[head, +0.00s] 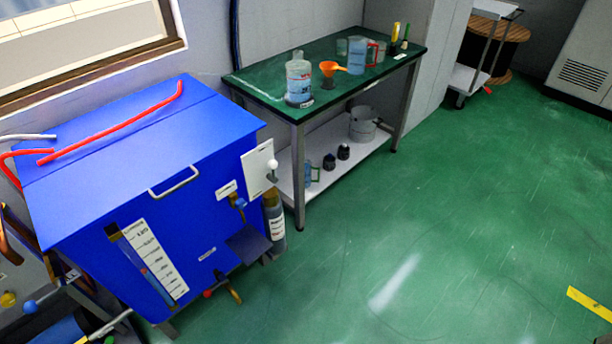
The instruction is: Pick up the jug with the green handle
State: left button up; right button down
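A clear bluish jug with a green handle (308,176) stands on the lower white shelf of the green-topped table, near its left front leg. The table leg stands just in front of its left side. Another jug, bluish with a red handle (356,57), stands on the green table top (335,95). Neither of my grippers shows in the head view.
A large blue tank (150,150) with red hoses fills the left. The table top holds a clear bottle (299,80) and an orange funnel (330,68). A grey bucket (363,124) and two dark objects share the lower shelf.

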aim_at(308, 163)
jog(key=u, duration=2.9)
jog(key=z, duration=3.25)
jog(key=i+l+z, duration=0.15)
jog(key=i+z, duration=0.55)
